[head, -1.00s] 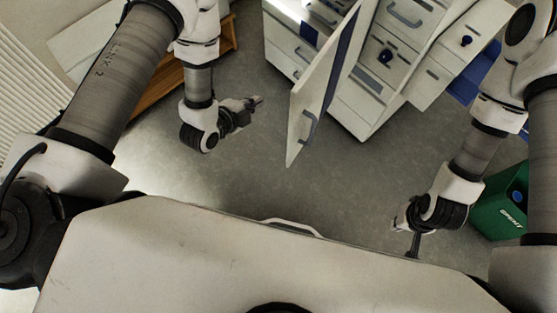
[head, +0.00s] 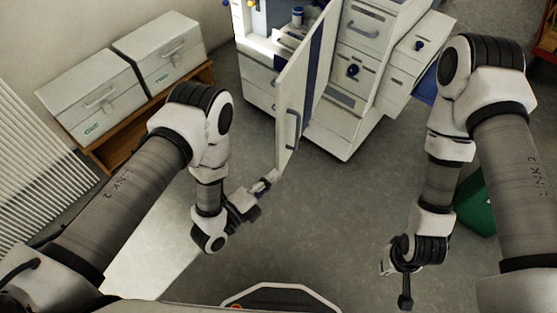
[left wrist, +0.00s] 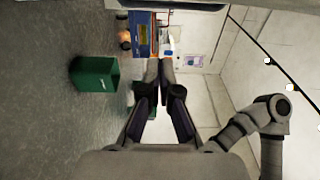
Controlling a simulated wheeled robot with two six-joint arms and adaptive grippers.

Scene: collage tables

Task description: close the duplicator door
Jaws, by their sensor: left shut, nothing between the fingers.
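The duplicator (head: 262,80) is the white cabinet machine at the top middle of the head view. Its door (head: 300,90) stands open, swung out toward me, with a grey handle (head: 292,132) on its right-hand face. My left gripper (head: 270,181) is shut and empty, with its tips close to the door's near lower corner; I cannot tell if they touch. The left wrist view shows its fingers (left wrist: 160,75) together. My right gripper (head: 405,298) hangs at the lower right, away from the door; its fingers are too unclear to read.
A white drawer unit (head: 350,95) with drawers pulled out stands right of the door. Two white boxes (head: 100,100) sit on a wooden bench at the left. A green bin (head: 478,205) is partly behind my right arm; the left wrist view also shows a green bin (left wrist: 95,75). Middle floor is clear.

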